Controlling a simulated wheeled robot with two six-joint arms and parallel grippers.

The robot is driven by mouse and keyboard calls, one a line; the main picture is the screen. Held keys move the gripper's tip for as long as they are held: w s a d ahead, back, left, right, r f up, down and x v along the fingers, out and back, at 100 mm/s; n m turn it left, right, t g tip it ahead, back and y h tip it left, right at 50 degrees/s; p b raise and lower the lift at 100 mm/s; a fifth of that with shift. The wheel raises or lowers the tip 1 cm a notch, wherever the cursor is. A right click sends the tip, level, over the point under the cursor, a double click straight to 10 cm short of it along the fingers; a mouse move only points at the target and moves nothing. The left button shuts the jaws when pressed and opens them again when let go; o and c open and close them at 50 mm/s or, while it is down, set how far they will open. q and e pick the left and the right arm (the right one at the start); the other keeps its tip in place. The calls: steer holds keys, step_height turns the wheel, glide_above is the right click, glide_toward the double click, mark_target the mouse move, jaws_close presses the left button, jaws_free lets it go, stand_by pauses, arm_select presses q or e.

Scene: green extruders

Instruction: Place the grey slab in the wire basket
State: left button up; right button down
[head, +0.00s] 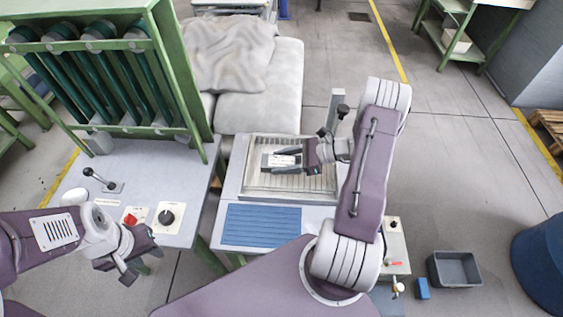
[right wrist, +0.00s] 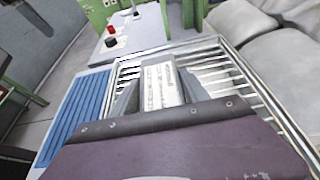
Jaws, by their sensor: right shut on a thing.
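The grey slab (head: 281,160) is a small pale block between the fingers of my right gripper (head: 275,161). In the right wrist view the slab (right wrist: 163,87) lies between both fingers, its face marked with lettering or dark specks. The wire basket (head: 292,197) is a shallow rectangular frame with parallel metal bars. The slab and fingers are over the basket's inside; I cannot tell whether the slab touches the bars. The basket also shows in the right wrist view (right wrist: 258,95). My left gripper (head: 142,264) is open and empty, low at the left by the panel's front edge.
A blue ribbed mat (head: 262,225) lies in front of the basket. A control panel (head: 140,185) with a lever, red switch and black knob is at the left, below a green rack (head: 185,75). A grey bin (head: 455,269) sits at lower right.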

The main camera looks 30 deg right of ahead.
steer(key=shift+f, duration=0.2)
steer(key=c, duration=0.6)
jaws_free()
